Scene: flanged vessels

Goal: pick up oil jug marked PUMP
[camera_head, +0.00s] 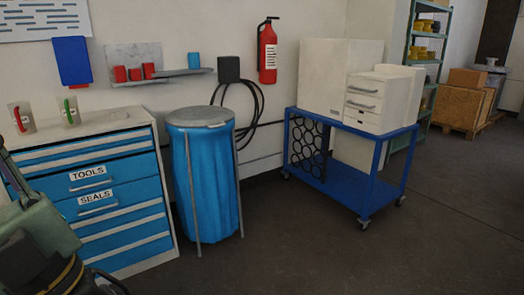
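No jug with a readable PUMP mark shows in the head view. Two small clear containers stand on top of the blue drawer cabinet (133,114) at the left. The left container (28,116) has a red part and the right container (76,111) a green one; I cannot tell whether either is an oil jug, and no lettering is readable on them. Parts of my own arm fill the lower left corner, in front of the cabinet. My gripper's fingers are not in view.
The cabinet drawers read TOOLS and SEALS. A blue lidded bin (205,180) stands right of it. A blue wheeled cart (345,190) carries white boxes. A fire extinguisher (267,52) hangs on the wall. Wooden crates (464,106) stand far right. Floor (440,240) at lower right is clear.

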